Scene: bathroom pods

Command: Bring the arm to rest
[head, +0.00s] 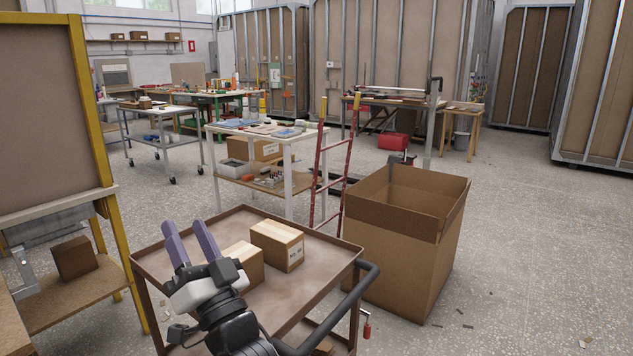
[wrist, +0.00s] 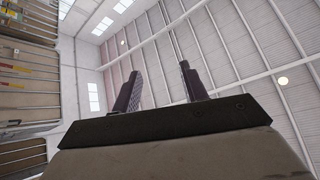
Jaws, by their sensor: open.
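My gripper (head: 190,243) is open, its two purple fingers spread apart and pointing up in the head view. Nothing shows between the fingers. It appears in front of the brown cart (head: 150,262), with a cardboard box (head: 243,262) partly hidden behind it and a second box (head: 278,246) to its right. In the wrist view, the two dark fingers of my gripper (wrist: 160,90) stand apart against the ceiling, and no object is between them.
A large open cardboard box (head: 400,245) stands on the floor right of the cart. A red ladder (head: 333,165) and a white-framed table (head: 262,135) are behind. A yellow-framed panel (head: 50,100) stands at left. The floor at right (head: 540,250) is mostly clear.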

